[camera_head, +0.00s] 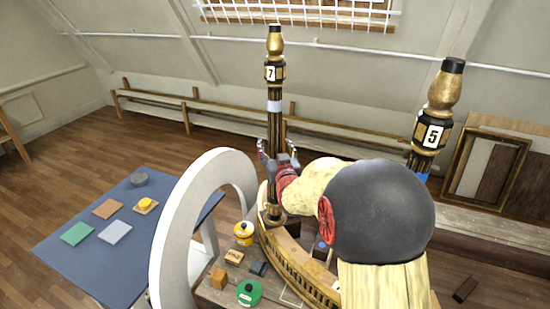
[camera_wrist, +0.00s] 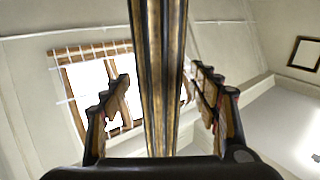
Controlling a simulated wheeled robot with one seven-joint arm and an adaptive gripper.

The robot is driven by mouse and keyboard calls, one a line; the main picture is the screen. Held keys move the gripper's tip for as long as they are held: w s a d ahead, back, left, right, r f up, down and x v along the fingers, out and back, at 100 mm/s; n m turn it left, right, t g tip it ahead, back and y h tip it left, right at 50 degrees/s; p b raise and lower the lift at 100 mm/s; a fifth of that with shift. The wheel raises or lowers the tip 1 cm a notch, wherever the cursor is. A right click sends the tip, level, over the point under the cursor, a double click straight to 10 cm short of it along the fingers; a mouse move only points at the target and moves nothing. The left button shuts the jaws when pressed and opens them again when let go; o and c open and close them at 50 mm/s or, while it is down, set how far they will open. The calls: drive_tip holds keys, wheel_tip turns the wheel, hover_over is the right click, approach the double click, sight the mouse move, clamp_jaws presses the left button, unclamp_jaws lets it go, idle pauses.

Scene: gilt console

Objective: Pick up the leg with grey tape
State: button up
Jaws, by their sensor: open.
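The leg with grey tape (camera_head: 274,106) stands upright at the gilt console (camera_head: 305,275). It is dark and gold, with a number 7 plate, a pale grey band and a black tip. My gripper (camera_head: 275,150) is at its shaft, below the grey band. In the wrist view the leg's shaft (camera_wrist: 160,60) runs between the two open fingers of my gripper (camera_wrist: 160,82), with a gap on each side. The leg numbered 5 (camera_head: 433,135) stands to the right, with blue tape. My arm hides part of the console.
A white ring-shaped frame (camera_head: 175,235) stands close on the left. A yellow tin (camera_head: 244,233), a green tin (camera_head: 249,292) and small blocks (camera_head: 219,278) lie beside the console. A rail bench (camera_head: 225,120) runs behind.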

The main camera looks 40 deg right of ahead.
sight(277, 124)
drive_tip(key=shift+c, duration=1)
drive_tip(key=c, duration=1.1)
drive_tip(key=shift+r, duration=0.15)
drive_tip(key=shift+c, duration=0.5)
drive_tip(key=shift+r, duration=0.1)
drive_tip(key=shift+r, duration=0.25)
wheel_tip(277, 124, up, 2)
drive_tip(key=shift+w+r, duration=0.1)
drive_tip(key=shift+r, duration=0.05)
drive_tip(key=s+r, duration=0.1)
drive_tip(key=r, duration=0.1)
drive_tip(key=s+a+r, duration=0.1)
drive_tip(key=s+r, duration=0.1)
drive_tip(key=s+a+r, duration=0.1)
drive_tip(key=r, duration=0.1)
drive_tip(key=shift+s+r, duration=0.1)
drive_tip(key=shift+s, duration=0.25)
drive_tip(key=s+a+r+b, duration=0.1)
drive_tip(key=s+a+r, duration=0.2)
drive_tip(key=s, duration=0.5)
drive_tip(key=shift+a+r, duration=0.35)
drive_tip(key=shift+r, duration=0.05)
drive_tip(key=shift+s+r, duration=0.1)
